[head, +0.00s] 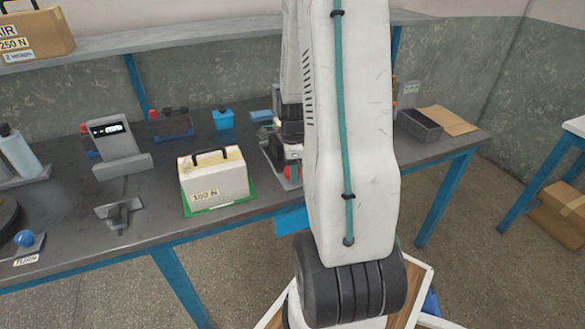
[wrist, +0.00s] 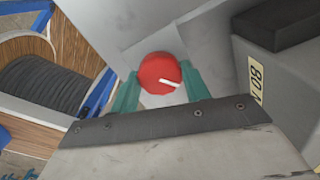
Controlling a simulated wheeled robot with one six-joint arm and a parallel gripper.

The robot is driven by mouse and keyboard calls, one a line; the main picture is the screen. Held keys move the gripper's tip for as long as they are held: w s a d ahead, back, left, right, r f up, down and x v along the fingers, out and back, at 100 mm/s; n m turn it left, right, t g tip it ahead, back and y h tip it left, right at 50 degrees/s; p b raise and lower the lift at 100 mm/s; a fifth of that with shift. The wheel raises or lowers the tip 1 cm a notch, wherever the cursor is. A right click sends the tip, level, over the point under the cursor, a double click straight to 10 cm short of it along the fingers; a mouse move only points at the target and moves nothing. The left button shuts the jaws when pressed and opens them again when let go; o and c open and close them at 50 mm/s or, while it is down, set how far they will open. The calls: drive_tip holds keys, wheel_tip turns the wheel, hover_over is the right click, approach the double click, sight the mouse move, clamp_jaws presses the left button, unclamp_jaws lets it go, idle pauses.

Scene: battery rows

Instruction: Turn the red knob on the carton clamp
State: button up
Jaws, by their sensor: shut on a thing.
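In the head view, my arm hides most of the carton clamp (head: 290,178); a bit of red and grey shows at the arm's left edge, on the bench.
A cream box (head: 213,178) marked 100 N stands on a green mat left of the arm. A grey tray (head: 419,126) and a flat cardboard piece (head: 447,121) lie to the right. A blue ball knob (head: 25,239) on a base sits at the bench's left front.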

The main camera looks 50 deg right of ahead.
drive_tip(key=m, duration=0.5)
drive_tip(key=shift+m, duration=0.3)
drive_tip(key=shift+w+m, duration=0.1)
drive_tip(key=shift+m, duration=2)
drive_tip(key=o, duration=1)
wheel_tip(320, 180, up, 8)
drive_tip(key=shift+f, duration=0.1)
